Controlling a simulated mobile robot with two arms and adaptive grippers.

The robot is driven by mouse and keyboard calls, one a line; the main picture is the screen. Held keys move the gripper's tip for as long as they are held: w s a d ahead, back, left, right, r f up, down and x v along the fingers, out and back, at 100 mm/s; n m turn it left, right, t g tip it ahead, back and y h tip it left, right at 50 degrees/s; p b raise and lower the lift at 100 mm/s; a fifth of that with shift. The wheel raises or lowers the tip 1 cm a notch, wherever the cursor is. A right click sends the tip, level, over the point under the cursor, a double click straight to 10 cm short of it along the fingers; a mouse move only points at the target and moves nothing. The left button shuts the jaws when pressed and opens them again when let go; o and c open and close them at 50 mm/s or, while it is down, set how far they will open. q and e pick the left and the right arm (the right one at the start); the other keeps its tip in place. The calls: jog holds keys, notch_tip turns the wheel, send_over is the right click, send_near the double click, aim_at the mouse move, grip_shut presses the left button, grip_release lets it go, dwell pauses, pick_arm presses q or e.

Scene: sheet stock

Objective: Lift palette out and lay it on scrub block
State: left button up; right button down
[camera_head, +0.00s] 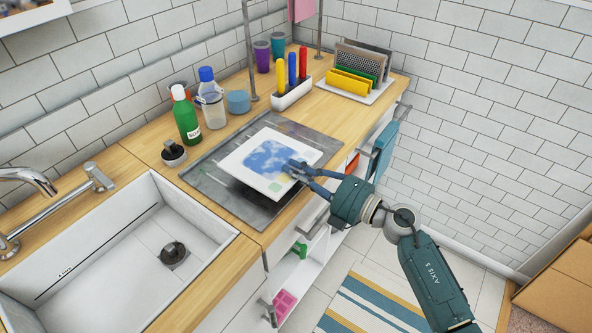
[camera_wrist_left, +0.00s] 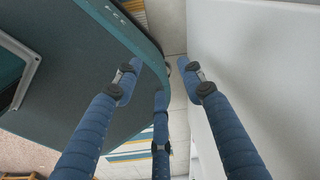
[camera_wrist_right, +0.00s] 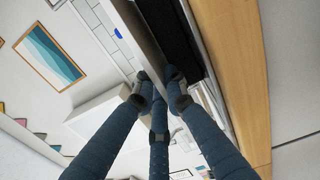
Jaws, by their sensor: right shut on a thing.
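A flat white board with blue blotches and a small green patch (camera_head: 265,158), which I take as the palette, is over the grey slab on the counter. My right gripper (camera_head: 294,168) is shut on its right edge. In the right wrist view the right fingers (camera_wrist_right: 160,82) close around the edge of a thin grey-looking sheet (camera_wrist_right: 141,38). A dark area shows under the board's near side, so it seems raised there. I cannot tell surely which thing is the scrub block; a yellow block (camera_head: 346,83) stands in the rack. My left gripper (camera_wrist_left: 160,72) is open and empty.
The grey slab (camera_head: 205,181) lies beside the white sink (camera_head: 196,212). A green bottle (camera_head: 187,121), a clear bottle (camera_head: 213,113) and a blue pot (camera_head: 238,102) stand behind it. A white holder (camera_head: 292,95) with coloured handles and a sheet rack (camera_head: 360,93) stand farther right.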

jog(key=shift+f, duration=0.25)
jog(key=c, duration=1.7)
grip_release()
jog(key=shift+f, duration=0.15)
jog(key=shift+v, duration=1.3)
jog(key=shift+v, duration=2.7)
jog(key=shift+r+p, duration=0.2)
jog(key=shift+p, duration=0.2)
notch_tip(320, 180, up, 5)
jog(key=p, duration=0.4)
jog(key=shift+f+p, duration=0.1)
jog(key=shift+p, duration=0.2)
